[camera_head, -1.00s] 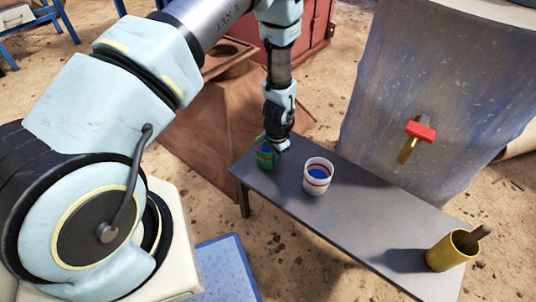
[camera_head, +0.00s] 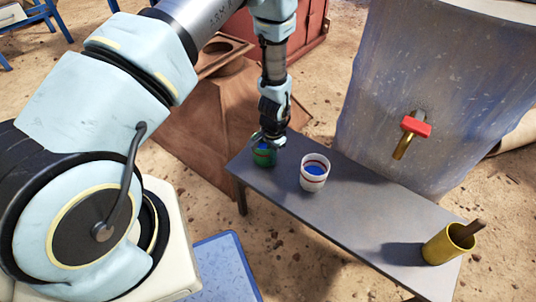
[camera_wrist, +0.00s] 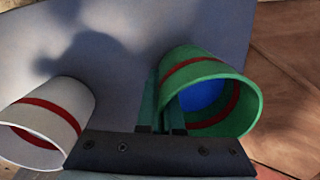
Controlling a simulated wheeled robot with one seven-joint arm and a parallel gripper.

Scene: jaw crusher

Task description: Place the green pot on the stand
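The green pot (camera_head: 264,156), with a red band and blue inside, is at the left end of a grey bench. In the wrist view the green pot (camera_wrist: 213,95) is tilted in the picture, its opening toward the camera. My gripper (camera_head: 266,140) is at its rim. In the wrist view my gripper's fingers (camera_wrist: 163,105) are close together, with the pot's near wall between them. Whether the pot's base touches the bench is hard to tell. Which thing is the stand is unclear; the grey bench (camera_head: 350,210) is under the pot.
A white pot (camera_head: 314,175) with a red band and blue inside stands right of the green pot, also in the wrist view (camera_wrist: 48,125). A yellow cup (camera_head: 446,246) with a stick stands at the bench's right end. A barrel with a red-handled tap (camera_head: 415,127) stands behind. A brown block (camera_head: 190,130) is left.

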